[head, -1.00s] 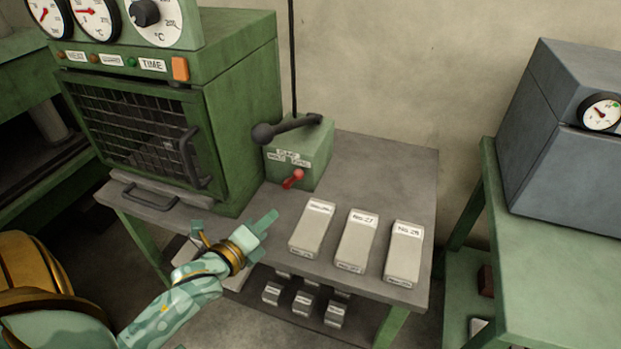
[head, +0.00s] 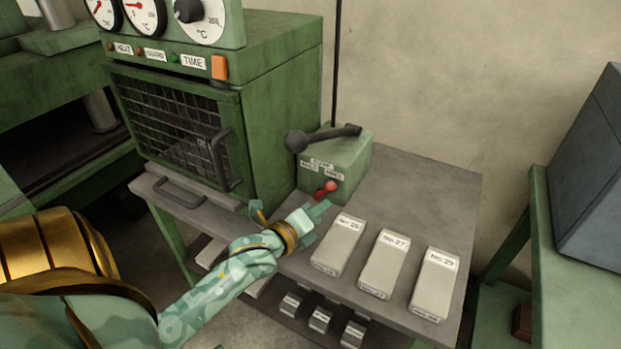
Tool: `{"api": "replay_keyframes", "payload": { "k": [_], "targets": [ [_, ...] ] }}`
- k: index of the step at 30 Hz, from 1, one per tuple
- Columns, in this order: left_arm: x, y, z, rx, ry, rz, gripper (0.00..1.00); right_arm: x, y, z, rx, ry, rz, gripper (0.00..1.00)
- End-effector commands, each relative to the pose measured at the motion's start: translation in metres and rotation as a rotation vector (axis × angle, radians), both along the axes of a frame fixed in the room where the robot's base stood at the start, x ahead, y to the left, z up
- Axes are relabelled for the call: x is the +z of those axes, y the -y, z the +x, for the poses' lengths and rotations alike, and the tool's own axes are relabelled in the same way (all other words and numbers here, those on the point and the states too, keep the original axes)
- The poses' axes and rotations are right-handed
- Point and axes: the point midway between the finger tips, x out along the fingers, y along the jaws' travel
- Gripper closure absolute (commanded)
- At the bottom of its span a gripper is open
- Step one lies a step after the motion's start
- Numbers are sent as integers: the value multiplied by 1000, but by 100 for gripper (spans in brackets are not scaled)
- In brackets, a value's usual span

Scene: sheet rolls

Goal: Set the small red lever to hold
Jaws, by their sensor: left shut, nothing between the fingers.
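The small red lever (head: 327,189) sticks out of the front of a green box (head: 345,168), below white labels whose words are too small to read surely. The lever leans to the right and up. My left gripper (head: 318,209) is shut and empty, with its fingertips just below and in front of the lever. I cannot tell whether they touch it. A large dark lever (head: 320,138) with a ball end lies across the top of the green box. My right gripper is not in view.
A green oven (head: 215,120) with a mesh door and handle stands left of the box. Three labelled pale blocks, including No.27 (head: 384,264), lie on the grey tabletop (head: 425,190) to the right. More small blocks sit on the shelf below. Bare tabletop lies behind the blocks.

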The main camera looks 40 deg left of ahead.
Motion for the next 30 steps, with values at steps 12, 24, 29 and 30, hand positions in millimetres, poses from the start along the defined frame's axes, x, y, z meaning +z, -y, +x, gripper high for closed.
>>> {"api": "replay_keyframes", "payload": {
  "k": [12, 24, 29, 30],
  "targets": [
    [-5, -1, 37, -1, -1, 0, 100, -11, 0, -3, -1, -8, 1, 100],
    [5, -5, 36, 0, 22, -83, 100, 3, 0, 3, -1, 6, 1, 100],
    [3, -6, 35, -2, 31, -126, 100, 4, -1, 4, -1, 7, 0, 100],
    [2, -6, 35, -2, 31, -126, 100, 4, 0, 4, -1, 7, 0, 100]
  ]
}}
